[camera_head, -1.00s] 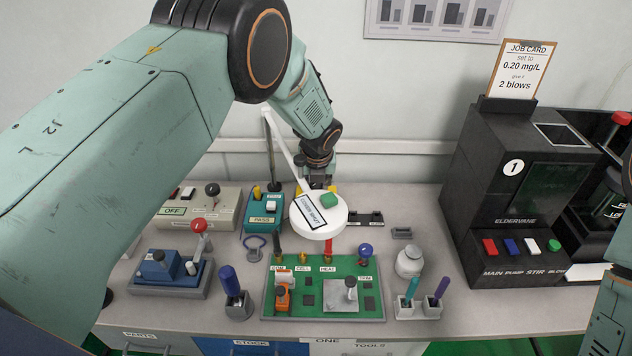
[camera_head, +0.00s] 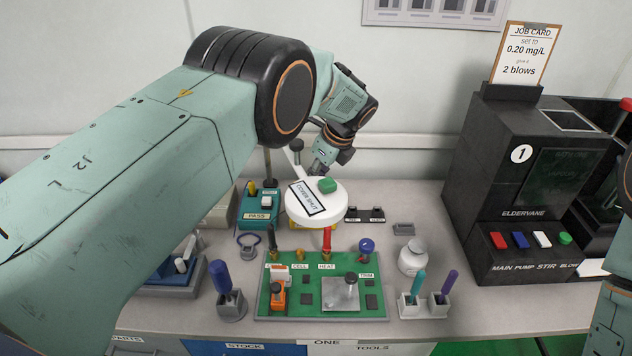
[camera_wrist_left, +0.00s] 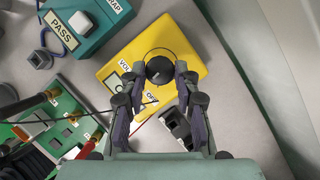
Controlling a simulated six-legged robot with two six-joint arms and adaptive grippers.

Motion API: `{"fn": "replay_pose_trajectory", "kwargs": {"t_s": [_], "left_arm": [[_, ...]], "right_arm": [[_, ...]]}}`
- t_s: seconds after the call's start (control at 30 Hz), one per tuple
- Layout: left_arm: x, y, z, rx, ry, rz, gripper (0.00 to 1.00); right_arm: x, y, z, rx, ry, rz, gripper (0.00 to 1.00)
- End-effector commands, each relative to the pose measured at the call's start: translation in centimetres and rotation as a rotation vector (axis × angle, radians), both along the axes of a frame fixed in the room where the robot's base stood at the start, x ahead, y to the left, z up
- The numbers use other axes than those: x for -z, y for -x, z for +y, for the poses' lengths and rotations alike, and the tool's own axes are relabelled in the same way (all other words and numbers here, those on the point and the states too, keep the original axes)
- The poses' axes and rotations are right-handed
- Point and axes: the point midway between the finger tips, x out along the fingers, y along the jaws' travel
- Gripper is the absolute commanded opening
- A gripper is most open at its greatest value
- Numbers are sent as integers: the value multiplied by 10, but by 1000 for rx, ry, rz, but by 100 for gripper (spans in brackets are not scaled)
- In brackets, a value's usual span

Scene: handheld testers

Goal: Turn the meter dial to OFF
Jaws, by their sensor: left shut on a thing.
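The meter is a yellow box (camera_wrist_left: 186,42) in the left wrist view, with a round black dial (camera_wrist_left: 160,68) on its top. Lettering reading VOL and OFF is partly visible beside the dial, some of it behind the fingers. My left gripper (camera_wrist_left: 161,82) is shut on the dial, its two fingertips at the dial's sides. I cannot make out which mark the dial points to. In the head view a white round cover marked COVER SHUT (camera_head: 330,209) hides most of the meter and my fingers. My right gripper is out of view; only part of that arm shows at the right edge.
A green board (camera_head: 321,306) with probes and switches lies in front. The teal PASS box (camera_head: 257,215) stands left of the meter. A small black block (camera_wrist_left: 178,124) lies by the meter. The black ELDERVANE machine (camera_head: 512,200) stands at right.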

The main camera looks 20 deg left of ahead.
Motion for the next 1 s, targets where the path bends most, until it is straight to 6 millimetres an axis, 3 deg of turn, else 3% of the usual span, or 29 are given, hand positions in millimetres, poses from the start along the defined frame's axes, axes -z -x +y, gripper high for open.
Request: {"fn": "replay_pose_trajectory", "kwargs": {"t_s": [0.03,0.3,1.0], "left_arm": [[4,-2,0,-41,0,-6,0],[3,-3,0,-204,0,-4,0],[1,-4,0,-377,2,-2,0]], "right_arm": [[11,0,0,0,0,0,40],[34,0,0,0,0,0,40],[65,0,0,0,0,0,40]]}}
